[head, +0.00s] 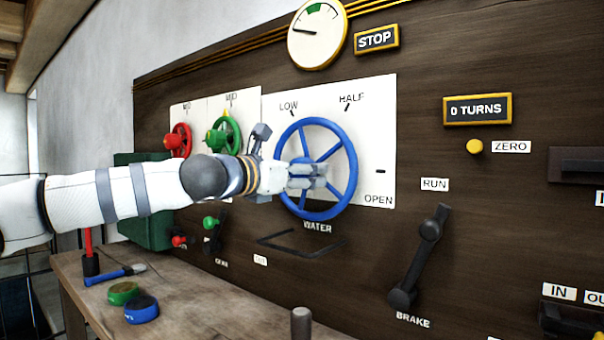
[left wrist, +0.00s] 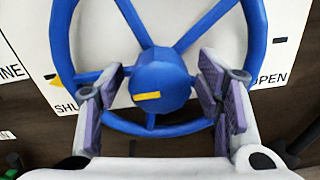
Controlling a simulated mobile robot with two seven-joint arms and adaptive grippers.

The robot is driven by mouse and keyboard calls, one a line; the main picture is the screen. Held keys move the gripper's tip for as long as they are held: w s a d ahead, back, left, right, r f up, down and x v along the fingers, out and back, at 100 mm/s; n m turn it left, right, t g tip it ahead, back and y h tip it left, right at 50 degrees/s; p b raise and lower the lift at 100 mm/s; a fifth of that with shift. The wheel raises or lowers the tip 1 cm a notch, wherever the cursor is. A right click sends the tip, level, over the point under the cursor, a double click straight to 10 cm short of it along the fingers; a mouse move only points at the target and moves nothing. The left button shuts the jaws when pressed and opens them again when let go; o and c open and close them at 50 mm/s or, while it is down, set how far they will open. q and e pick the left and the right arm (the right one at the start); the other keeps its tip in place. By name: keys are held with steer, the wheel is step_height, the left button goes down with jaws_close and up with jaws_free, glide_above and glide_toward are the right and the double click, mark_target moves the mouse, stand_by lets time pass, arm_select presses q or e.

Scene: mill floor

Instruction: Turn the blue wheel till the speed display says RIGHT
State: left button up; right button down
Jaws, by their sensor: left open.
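The blue wheel (head: 354,165) is mounted on a white plate marked LOW, HALF and OPEN, with WATER below it. My left gripper (head: 308,177) is in front of its hub in the head view. In the left wrist view the open fingers (left wrist: 163,95) stand on either side of the blue hub (left wrist: 165,70), with gaps between. The hub has a yellow mark (left wrist: 147,96). A black display (head: 376,39) in a yellow frame reads STOP, beside a round dial (head: 317,45) with its needle pointing left. My right gripper is not in view.
A red wheel (head: 180,140) and a green wheel (head: 225,137) are left of the blue one. A dark brake lever (head: 417,258) is at lower right. A 0 TURNS display (head: 477,109) is above a yellow button (head: 474,146).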

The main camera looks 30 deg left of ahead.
arm_select(q)
steer(key=c, duration=1.2)
steer(key=shift+o, duration=0.2)
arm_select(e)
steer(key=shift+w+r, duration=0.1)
arm_select(q)
steer(key=m+p, duration=0.1)
steer(key=m, duration=0.2)
steer(key=shift+s+r+p, duration=0.2)
steer(key=shift+r+p, duration=0.1)
steer(key=shift+p, duration=0.05)
steer(key=m+p, duration=0.1)
steer(key=m, duration=0.3)
steer(key=shift+w+f+m+p, duration=0.15)
steer(key=shift+m+p, duration=0.3)
steer(key=shift+m, duration=0.75)
steer(key=shift+f+m, duration=0.1)
steer(key=shift+m, duration=1)
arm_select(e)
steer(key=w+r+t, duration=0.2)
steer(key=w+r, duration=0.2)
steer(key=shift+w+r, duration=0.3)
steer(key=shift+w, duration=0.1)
arm_select(q)
steer(key=shift+a, duration=0.1)
